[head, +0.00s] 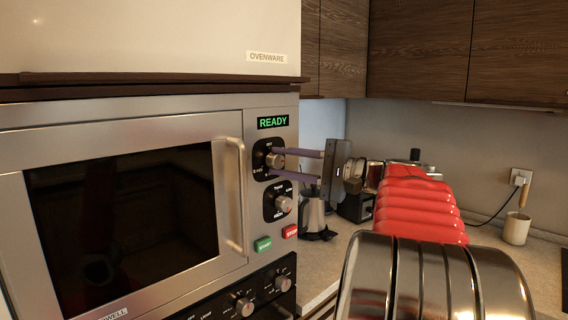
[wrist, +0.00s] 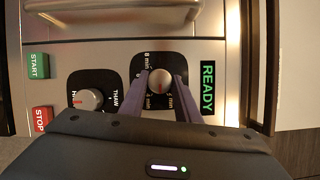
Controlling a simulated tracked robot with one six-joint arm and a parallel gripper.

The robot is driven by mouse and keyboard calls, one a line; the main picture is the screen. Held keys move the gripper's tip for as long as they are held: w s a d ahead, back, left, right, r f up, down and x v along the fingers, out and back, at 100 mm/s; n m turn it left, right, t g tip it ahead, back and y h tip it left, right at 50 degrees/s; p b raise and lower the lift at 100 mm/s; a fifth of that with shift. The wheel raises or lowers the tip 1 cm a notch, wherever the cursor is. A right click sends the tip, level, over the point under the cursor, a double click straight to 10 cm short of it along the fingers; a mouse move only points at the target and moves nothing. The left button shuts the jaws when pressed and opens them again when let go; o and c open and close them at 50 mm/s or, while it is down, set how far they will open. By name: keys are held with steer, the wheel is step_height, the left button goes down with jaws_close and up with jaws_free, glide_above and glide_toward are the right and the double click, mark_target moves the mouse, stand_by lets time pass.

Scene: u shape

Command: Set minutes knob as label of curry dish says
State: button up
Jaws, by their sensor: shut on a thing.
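The microwave (head: 240,125) has a green READY display (head: 273,122) at the top of its right-hand panel. The minutes knob (wrist: 158,82) sits below the display on a black dial plate with "min" marks, with a red pointer line on it. My gripper (head: 279,162) is shut on the minutes knob, one finger on each side, and in the wrist view the fingers (wrist: 162,85) straddle it. A second knob (head: 285,204), marked THAW in the wrist view, is below it. Something dark shows dimly behind the door glass (head: 135,225); no curry dish label is readable.
Green START (head: 263,244) and red STOP (head: 290,231) buttons are low on the panel. The door handle (head: 235,195) stands out left of the knobs. A metal jug (head: 313,215) and a cup (head: 516,228) stand on the counter. An OVENWARE label (head: 267,58) is above.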

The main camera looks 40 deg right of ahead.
steer(key=shift+d+f, duration=0.15)
steer(key=shift+f, duration=0.05)
steer(key=o, duration=1)
steer(key=shift+r, duration=0.1)
steer(key=shift+o, duration=0.2)
steer(key=v, duration=1.3)
steer(key=shift+s, duration=0.35)
steer(key=shift+d, duration=0.15)
